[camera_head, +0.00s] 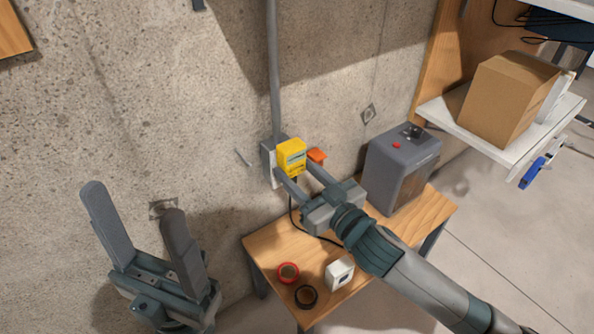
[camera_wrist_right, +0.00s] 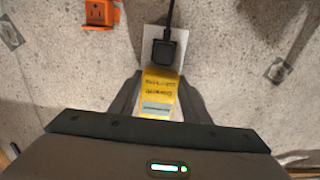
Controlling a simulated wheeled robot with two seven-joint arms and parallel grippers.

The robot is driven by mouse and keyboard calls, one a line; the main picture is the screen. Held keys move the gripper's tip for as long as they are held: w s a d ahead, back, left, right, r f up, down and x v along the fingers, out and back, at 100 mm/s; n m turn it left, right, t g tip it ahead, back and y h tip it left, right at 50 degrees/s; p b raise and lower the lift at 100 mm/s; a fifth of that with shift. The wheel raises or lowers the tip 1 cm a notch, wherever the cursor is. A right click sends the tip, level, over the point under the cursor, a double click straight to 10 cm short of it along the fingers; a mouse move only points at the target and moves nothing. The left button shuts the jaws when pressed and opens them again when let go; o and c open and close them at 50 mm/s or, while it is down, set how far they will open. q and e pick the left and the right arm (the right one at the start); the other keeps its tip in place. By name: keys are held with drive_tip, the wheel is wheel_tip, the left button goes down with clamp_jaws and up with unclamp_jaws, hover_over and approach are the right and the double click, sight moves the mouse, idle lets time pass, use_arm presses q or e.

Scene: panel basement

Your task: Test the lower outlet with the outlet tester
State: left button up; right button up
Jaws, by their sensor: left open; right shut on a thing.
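The yellow outlet tester (camera_head: 291,157) is clamped between the fingers of my right gripper (camera_head: 295,172), in front of the wall outlet (camera_head: 267,158). In the right wrist view the tester (camera_wrist_right: 159,92) shows its label, between the fingers (camera_wrist_right: 160,100). A black plug (camera_wrist_right: 163,54) with a cord sits at the white outlet plate (camera_wrist_right: 149,42), beside the tester's end. The tester covers part of the plate; I cannot tell whether its prongs touch or enter a socket. My left gripper (camera_head: 132,203) is open and empty, low at the left near the wall.
An orange outlet box (camera_head: 317,155) is close right of the tester. The wooden table (camera_head: 325,254) below holds a grey machine (camera_head: 401,168), red and black tape rolls and a white box (camera_head: 339,272). A shelf (camera_head: 520,140) with a cardboard box is at right.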

drive_tip(key=shift+w+a+p, duration=0.15)
drive_tip(key=shift+w+p, duration=0.05)
drive_tip(key=shift+p, duration=0.2)
idle(0.6)
drive_tip(key=shift+p, duration=0.85)
idle(1.1)
drive_tip(key=shift+w+a, duration=0.1)
drive_tip(key=shift+w, duration=0.05)
idle(0.6)
drive_tip(key=o, duration=1.5)
